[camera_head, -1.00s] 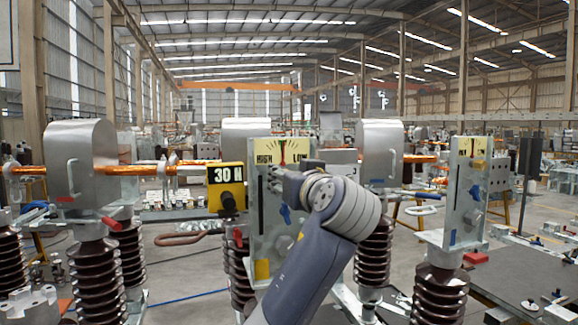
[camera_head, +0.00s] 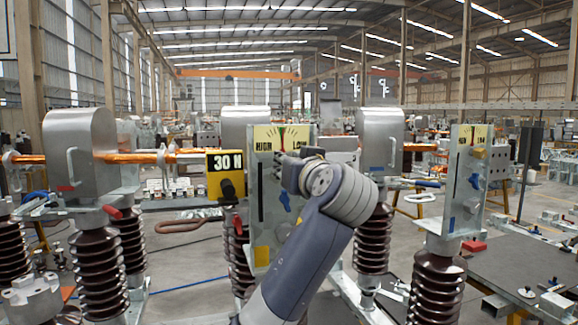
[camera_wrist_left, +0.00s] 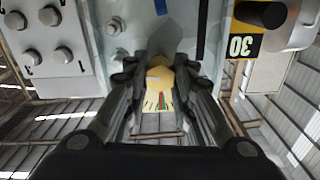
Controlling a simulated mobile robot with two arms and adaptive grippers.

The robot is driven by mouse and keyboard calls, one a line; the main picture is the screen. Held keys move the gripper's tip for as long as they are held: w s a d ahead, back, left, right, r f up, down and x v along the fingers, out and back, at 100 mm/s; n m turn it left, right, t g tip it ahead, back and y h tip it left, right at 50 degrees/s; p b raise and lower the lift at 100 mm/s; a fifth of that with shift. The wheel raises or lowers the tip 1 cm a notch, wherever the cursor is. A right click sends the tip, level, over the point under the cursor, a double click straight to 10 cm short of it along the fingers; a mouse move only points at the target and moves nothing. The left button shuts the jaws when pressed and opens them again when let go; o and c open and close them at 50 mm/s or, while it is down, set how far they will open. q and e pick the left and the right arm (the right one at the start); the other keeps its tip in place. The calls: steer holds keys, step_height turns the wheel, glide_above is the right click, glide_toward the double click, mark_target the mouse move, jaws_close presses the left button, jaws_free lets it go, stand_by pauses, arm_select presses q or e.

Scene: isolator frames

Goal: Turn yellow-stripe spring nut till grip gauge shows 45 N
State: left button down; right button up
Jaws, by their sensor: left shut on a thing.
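The grip gauge (camera_head: 225,175) is a yellow and black box reading 30 N. It hangs at the left edge of an upright grey plate (camera_head: 262,225). A yellow HIGH/LOW dial (camera_head: 268,138) tops the plate, with its needle near the middle. My left gripper (camera_head: 288,163) is at the plate just below the dial, its fingertips mostly hidden by my wrist. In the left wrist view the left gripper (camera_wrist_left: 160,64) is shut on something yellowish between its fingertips. I cannot clearly make out the nut or its stripe. The gauge (camera_wrist_left: 243,45) also shows there. My right gripper is not in view.
A similar plate (camera_head: 465,185) stands at the right. Brown ribbed insulators (camera_head: 98,265) and a silver hood (camera_head: 82,150) stand at the left. A dark table (camera_head: 530,265) is at the lower right.

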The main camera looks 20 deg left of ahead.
arm_select(q)
steer(key=shift+d+m+b, duration=0.1)
steer(key=shift+m+b, duration=0.85)
steer(key=shift+m, duration=3.15)
steer(key=c, duration=1.4)
jaws_free()
steer(key=shift+o, duration=0.2)
steer(key=shift+d, duration=0.1)
steer(key=v, duration=1.1)
steer(key=shift+s+d, duration=0.25)
steer(key=shift+s, duration=0.05)
